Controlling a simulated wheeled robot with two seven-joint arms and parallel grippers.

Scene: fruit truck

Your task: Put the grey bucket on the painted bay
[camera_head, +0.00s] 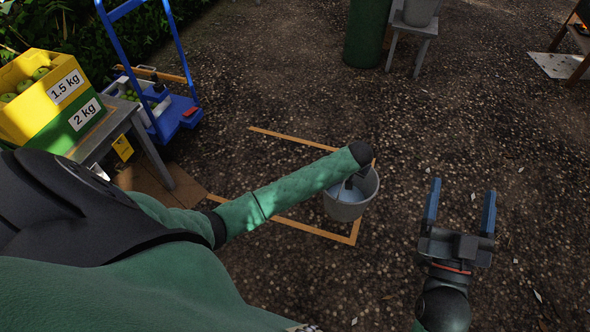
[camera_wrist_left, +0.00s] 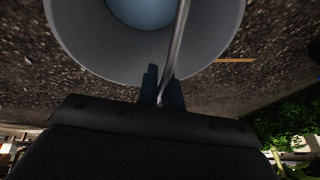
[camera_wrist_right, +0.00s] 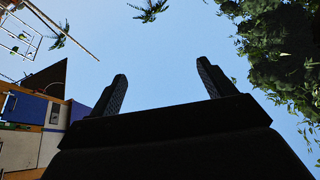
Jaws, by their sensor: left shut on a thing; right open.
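The grey bucket (camera_head: 345,211) is in the middle of the head view, with its handle raised. My left gripper (camera_wrist_left: 163,90) is shut on the handle (camera_wrist_left: 178,50); in the head view my left forearm and wrist mostly hide it. The bucket's open rim and bluish inside also show in the left wrist view (camera_wrist_left: 85,45). The painted bay (camera_head: 285,221) is an orange outline on the gravel. The bucket covers part of its right line, near the front right corner; I cannot tell whether its base touches the ground. My right gripper (camera_head: 460,208) is open and empty, right of the bucket.
A table (camera_head: 108,128) with a yellow and green crate (camera_head: 45,125) stands at the left. A blue hand cart (camera_head: 178,118) is behind it.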

